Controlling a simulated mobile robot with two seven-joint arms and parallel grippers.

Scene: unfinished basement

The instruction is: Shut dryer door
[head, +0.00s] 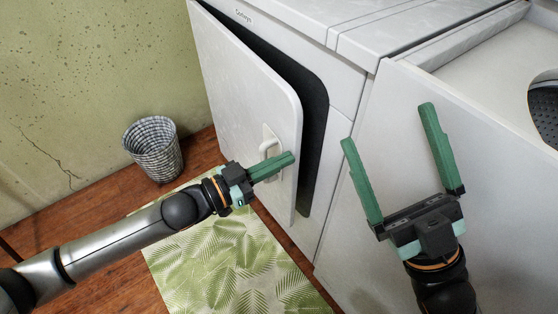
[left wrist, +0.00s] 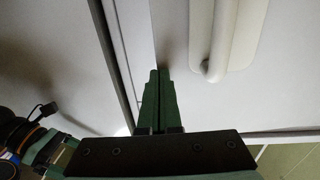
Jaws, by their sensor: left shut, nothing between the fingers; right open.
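The white dryer door (head: 238,100) stands partly open in the head view, with a dark gap (head: 312,110) between it and the white dryer body (head: 345,90). A pale handle (head: 269,145) is on the door's outer face; it also shows in the left wrist view (left wrist: 222,40). My left gripper (head: 290,158) is shut and empty, with its fingertips at the door's outer face just below and right of the handle. I cannot tell whether they touch the door. My right gripper (head: 385,125) is open and empty in front of the neighbouring white machine.
A grey woven basket (head: 153,150) stands on the wooden floor by the green wall (head: 90,70). A green leaf-pattern rug (head: 225,255) lies before the dryer. A second white machine (head: 480,200) with an open top stands at the right.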

